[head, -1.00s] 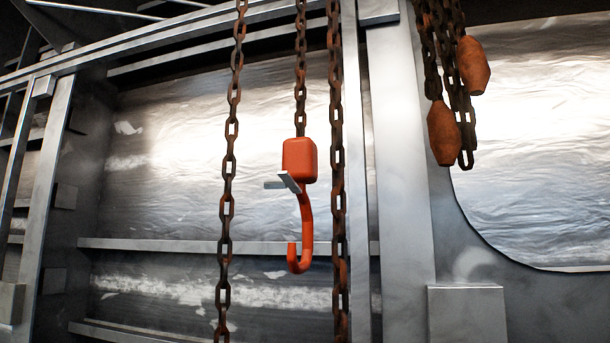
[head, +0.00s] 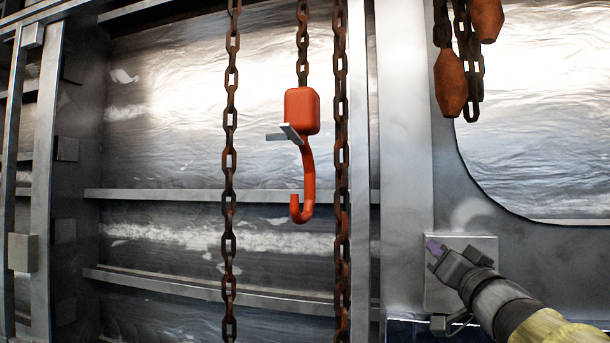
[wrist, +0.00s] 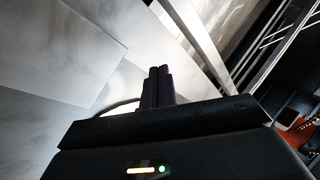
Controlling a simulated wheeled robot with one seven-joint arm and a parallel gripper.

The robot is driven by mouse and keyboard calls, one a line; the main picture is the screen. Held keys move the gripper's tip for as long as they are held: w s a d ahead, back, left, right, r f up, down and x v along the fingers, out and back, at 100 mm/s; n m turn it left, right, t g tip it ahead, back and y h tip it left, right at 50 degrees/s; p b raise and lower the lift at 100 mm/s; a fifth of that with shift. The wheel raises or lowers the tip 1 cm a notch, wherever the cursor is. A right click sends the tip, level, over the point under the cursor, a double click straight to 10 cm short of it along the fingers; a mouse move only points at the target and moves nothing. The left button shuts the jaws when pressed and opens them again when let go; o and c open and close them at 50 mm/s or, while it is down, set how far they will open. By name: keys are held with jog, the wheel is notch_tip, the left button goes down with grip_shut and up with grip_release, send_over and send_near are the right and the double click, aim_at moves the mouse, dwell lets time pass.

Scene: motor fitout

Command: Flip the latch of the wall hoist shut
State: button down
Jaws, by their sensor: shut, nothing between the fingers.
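The wall hoist's orange hook (head: 304,190) hangs below an orange block (head: 302,111) on a rusty chain (head: 302,45) in the head view. The grey latch (head: 288,134) sticks out to the left just under the block, away from the hook's tip, so the hook's mouth is open. My gripper (head: 433,247) is low and right of the hook, well apart from it, pointing up and left. In the wrist view its dark fingers (wrist: 158,86) are together with nothing between them. The hook and latch do not show clearly in the wrist view.
Two rusty chains hang on either side of the hook, a left one (head: 229,170) and a right one (head: 341,170). More chain with orange weights (head: 451,84) hangs upper right. A grey wall box (head: 485,250) is behind my gripper. Metal rails (head: 180,195) cross the wall.

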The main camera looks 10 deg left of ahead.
jog(key=s+a+r+n+g+y, duration=0.1)
jog(key=s+a+r+n+y, duration=0.15)
jog(key=r+y, duration=0.35)
jog(key=s+a+r+n+g+y, duration=0.2)
jog(key=s+r+n+y, duration=0.15)
jog(key=r, duration=0.35)
jog(key=s+a+r+n+g+y, duration=0.1)
jog(key=s+a+r+n+g, duration=0.1)
jog(key=s+n+g, duration=0.1)
jog(key=s+a+r+n+g+y+p, duration=0.1)
jog(key=s+a+r+n+g+y, duration=0.1)
jog(key=s+g, duration=0.4)
jog(key=s+a+r+n+g+y, duration=0.1)
jog(key=s+a+r+n+g, duration=0.1)
jog(key=s+r+n+g, duration=0.1)
jog(key=shift+s+a+r+n+g, duration=0.35)
jog(key=shift+s+n+g, duration=0.15)
jog(key=shift+s+g, duration=0.4)
jog(key=shift+a, duration=0.1)
